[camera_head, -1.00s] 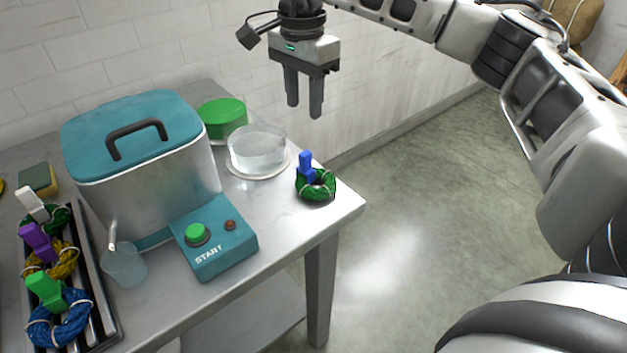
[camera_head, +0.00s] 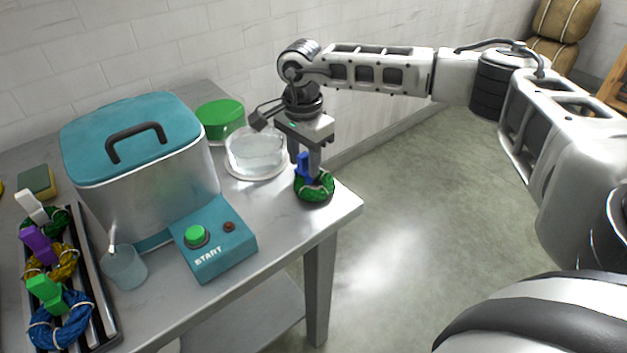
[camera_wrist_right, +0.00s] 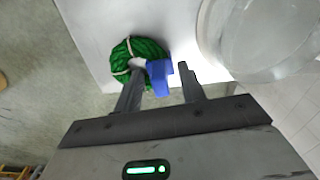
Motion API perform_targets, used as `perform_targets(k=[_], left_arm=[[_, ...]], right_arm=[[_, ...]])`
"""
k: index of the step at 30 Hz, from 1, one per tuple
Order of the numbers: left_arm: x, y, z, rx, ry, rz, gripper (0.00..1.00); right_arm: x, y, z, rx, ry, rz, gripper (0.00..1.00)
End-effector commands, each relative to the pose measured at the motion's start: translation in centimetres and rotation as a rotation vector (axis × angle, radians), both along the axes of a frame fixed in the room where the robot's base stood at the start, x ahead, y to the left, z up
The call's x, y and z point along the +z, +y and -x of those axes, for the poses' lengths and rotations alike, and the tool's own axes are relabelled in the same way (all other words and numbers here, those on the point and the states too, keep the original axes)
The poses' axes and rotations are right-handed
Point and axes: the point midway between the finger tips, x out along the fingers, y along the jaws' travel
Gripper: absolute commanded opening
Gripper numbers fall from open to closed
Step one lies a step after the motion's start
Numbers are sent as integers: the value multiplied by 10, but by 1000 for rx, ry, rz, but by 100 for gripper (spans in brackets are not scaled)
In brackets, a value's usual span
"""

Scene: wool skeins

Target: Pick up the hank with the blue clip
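The green hank (camera_head: 314,187) with the blue clip (camera_head: 303,167) lies near the right corner of the steel table. My right gripper (camera_head: 306,166) points down right at the clip, behind and above the hank. In the right wrist view the gripper (camera_wrist_right: 160,98) is open, with a finger on each side of the blue clip (camera_wrist_right: 159,76). The green hank (camera_wrist_right: 138,62) lies just beyond the fingertips. I cannot tell whether either finger touches the clip. My left gripper is not in view.
A glass dish of clear liquid (camera_head: 256,153) stands close to the left of my right gripper. A teal-lidded pot (camera_head: 150,195) with a start-button box (camera_head: 214,240) stands further left. Hanks with white, purple and green clips lie on a dark rack (camera_head: 104,318).

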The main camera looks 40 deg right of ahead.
Motion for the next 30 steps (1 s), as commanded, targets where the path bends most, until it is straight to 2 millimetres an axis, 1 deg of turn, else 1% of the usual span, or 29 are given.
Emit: perform_targets(k=[4, 5, 6, 9, 18, 22, 26, 29, 30], left_arm=[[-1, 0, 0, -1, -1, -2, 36], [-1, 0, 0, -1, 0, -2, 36], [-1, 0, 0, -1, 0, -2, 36], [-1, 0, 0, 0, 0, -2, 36], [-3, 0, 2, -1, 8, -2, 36], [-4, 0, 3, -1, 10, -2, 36], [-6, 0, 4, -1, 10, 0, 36], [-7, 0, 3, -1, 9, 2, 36], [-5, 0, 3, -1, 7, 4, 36]], right_arm=[[0, 0, 0, 0, -1, 0, 40], [0, 0, 0, 1, -1, 0, 37], [0, 0, 0, 1, -1, 0, 26], [0, 0, 0, 1, -1, 0, 0], [1, 0, 0, 1, -1, -1, 0], [5, 1, -1, 1, -2, -1, 0], [16, 1, -1, 1, -4, -2, 0], [33, 1, -1, 2, -6, -2, 0], [40, 6, 4, 7, -5, -2, 0]])
